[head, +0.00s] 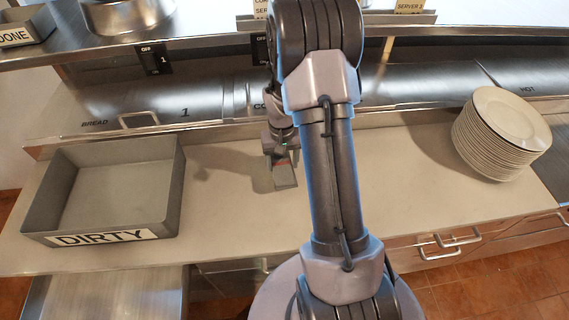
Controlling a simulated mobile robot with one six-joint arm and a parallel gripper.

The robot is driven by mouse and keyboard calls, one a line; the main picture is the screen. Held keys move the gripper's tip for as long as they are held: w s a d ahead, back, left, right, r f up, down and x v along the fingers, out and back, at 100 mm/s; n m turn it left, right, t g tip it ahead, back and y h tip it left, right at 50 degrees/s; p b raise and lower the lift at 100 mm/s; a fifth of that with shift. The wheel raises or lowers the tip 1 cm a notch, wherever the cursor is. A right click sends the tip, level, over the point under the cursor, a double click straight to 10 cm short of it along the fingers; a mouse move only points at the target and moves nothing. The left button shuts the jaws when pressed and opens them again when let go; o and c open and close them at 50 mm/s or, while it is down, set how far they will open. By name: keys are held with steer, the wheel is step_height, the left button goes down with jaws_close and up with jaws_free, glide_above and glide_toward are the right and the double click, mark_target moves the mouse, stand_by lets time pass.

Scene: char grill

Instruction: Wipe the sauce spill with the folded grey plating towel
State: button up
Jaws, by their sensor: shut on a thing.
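My gripper (280,158) is over the pale counter, left of my arm's large links. It is shut on the folded grey plating towel (285,177), a small grey block shape below the fingers. The towel is at or just above the counter surface; I cannot tell whether it touches. A small reddish patch shows at the fingers, too small to tell what it is. I cannot make out the sauce spill; my arm hides part of the counter.
A grey bin labelled DIRTY (174,190) stands on the counter at left. A stack of white plates (500,135) stands at right. A metal shelf (215,33) runs along the back. The counter (420,190) between arm and plates is clear.

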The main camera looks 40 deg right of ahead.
steer(key=shift+w+r, duration=0.15)
steer(key=shift+r, duration=0.4)
steer(key=shift+r+p, duration=1.2)
steer(key=shift+r, duration=0.25)
